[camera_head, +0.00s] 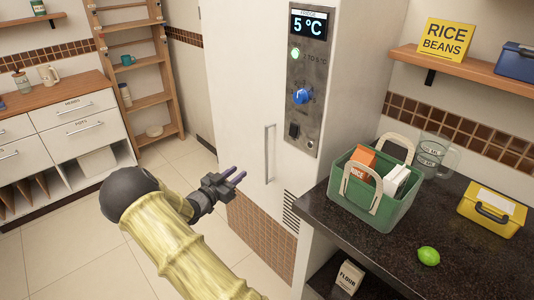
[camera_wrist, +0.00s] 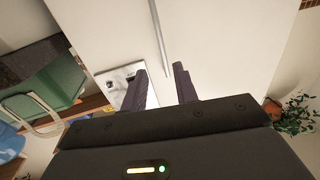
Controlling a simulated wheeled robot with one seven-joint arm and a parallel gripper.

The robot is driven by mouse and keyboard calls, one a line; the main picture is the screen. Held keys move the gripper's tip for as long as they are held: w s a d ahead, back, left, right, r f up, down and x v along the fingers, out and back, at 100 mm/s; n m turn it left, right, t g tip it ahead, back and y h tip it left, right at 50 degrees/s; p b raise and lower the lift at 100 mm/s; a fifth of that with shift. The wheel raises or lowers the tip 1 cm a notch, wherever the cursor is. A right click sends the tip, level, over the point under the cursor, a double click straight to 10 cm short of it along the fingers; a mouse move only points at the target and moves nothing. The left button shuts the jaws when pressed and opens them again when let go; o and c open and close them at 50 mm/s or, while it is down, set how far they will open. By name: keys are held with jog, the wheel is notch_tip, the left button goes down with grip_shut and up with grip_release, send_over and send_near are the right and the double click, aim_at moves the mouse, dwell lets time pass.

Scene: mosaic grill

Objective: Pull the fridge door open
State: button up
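The fridge (camera_head: 238,70) is a tall white cabinet, and its door looks shut. A vertical grey bar handle (camera_head: 270,153) is on the door. In the wrist view the handle (camera_wrist: 160,35) runs down toward the gap between my fingers. My gripper (camera_head: 238,173) is open and empty, with its fingers apart in the wrist view (camera_wrist: 160,68). It is left of the handle's lower part in the head view. The fingers appear short of the bar; exact distance is hard to tell.
A control panel (camera_head: 303,80) reading 5 °C is right of the handle. A dark counter (camera_head: 390,250) at right holds a green basket (camera_head: 370,205), a yellow box (camera_head: 492,210) and a lime (camera_head: 428,256). Tiled floor (camera_head: 80,240) is free at left. A plant (camera_wrist: 295,115) shows in the wrist view.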

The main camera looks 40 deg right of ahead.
aim_at(266, 150)
jog(key=shift+d, duration=0.1)
jog(key=p+x, duration=0.2)
jog(key=x, duration=1.5)
jog(key=shift+d, duration=0.15)
grip_shut()
